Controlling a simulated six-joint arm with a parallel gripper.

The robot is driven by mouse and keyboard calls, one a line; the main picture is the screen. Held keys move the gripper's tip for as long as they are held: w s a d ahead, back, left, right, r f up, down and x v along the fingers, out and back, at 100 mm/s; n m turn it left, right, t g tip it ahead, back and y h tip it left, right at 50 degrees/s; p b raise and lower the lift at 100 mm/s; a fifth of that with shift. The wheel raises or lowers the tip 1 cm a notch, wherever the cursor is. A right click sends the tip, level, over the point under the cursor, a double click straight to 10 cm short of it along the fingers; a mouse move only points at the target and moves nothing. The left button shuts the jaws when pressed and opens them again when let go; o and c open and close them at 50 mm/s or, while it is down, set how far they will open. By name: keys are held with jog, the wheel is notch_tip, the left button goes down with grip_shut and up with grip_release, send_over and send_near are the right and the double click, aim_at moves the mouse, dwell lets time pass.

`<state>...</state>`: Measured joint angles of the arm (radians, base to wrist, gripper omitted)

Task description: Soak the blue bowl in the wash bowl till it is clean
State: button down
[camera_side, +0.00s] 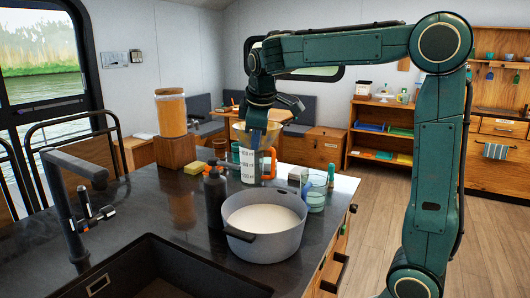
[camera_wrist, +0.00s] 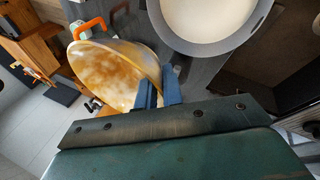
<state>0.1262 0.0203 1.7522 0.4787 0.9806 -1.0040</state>
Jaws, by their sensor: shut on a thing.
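My gripper (camera_side: 258,139) is shut on the rim of a bowl (camera_side: 239,132), held up in the air above the counter. In the wrist view the blue fingertips (camera_wrist: 159,92) pinch the edge of this bowl (camera_wrist: 115,72). The bowl is tilted, and its surface is mottled yellow-brown with pale patches; I see no clear blue on it. The wash bowl (camera_side: 262,244) is a wide grey pot with side handles, filled with whitish liquid. It stands on the counter, nearer the camera than my gripper. It also shows in the wrist view (camera_wrist: 189,46), beside the held bowl and apart from it.
A sponge (camera_side: 195,168), a tap (camera_side: 75,190) and a sink (camera_side: 150,275) are further left.

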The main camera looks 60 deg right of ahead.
jog(key=shift+m+h, duration=0.4)
jog(key=shift+m, duration=0.1)
jog(key=s+a, duration=0.3)
jog(key=shift+s+a, duration=0.3)
jog(key=shift+a, duration=0.05)
notch_tip(320, 180, down, 7)
jog(key=shift+f, duration=0.2)
jog(key=shift+f, duration=0.1)
jog(key=shift+s+f, duration=0.1)
jog(key=shift+f, duration=7.35)
jog(key=c, duration=1.2)
grip_release()
